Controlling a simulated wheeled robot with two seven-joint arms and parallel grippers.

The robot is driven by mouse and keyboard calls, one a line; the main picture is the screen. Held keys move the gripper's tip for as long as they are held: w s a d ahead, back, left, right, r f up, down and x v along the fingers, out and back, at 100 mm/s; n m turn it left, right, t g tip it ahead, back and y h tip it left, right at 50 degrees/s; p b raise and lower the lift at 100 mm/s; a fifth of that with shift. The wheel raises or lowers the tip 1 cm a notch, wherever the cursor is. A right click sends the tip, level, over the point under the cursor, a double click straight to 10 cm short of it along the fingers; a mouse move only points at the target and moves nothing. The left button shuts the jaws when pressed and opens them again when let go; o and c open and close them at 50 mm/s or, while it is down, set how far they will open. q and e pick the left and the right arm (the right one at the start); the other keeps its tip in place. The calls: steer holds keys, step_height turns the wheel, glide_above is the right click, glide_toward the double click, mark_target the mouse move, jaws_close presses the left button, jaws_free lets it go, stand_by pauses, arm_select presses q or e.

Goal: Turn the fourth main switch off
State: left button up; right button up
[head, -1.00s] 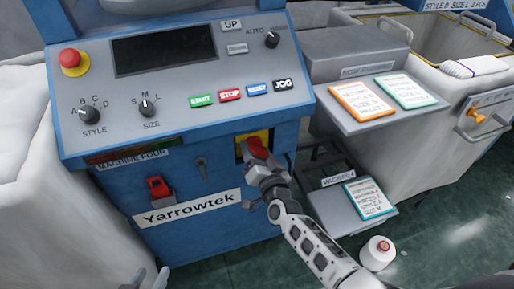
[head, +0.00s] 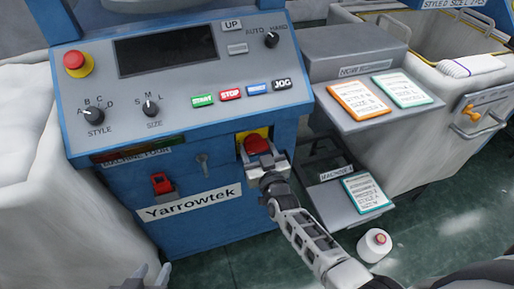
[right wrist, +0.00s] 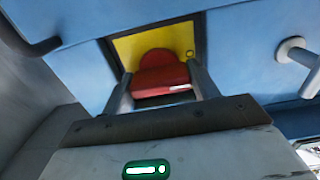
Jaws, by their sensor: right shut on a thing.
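The main switch is a red knob (head: 257,145) on a yellow plate (head: 241,139), on the blue front of the machine labelled Machine Four. My right gripper (head: 265,160) is at the knob. In the right wrist view its fingers (right wrist: 163,88) stand on either side of the red knob (right wrist: 160,72), shut on it, with the yellow plate (right wrist: 138,45) behind. The lower part of the knob is hidden by the gripper. My left gripper (head: 151,277) shows only by its fingertips at the bottom edge, apart and empty.
The control panel (head: 180,115) above carries dials, buttons and a red emergency stop (head: 77,63). A small red switch (head: 161,183) sits left on the front. At right are a shelf with cards (head: 360,100), a lower card stand (head: 335,205) and a yarn cone (head: 374,245) on the floor.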

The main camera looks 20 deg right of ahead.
stand_by(0.4)
steer(key=o, duration=0.7)
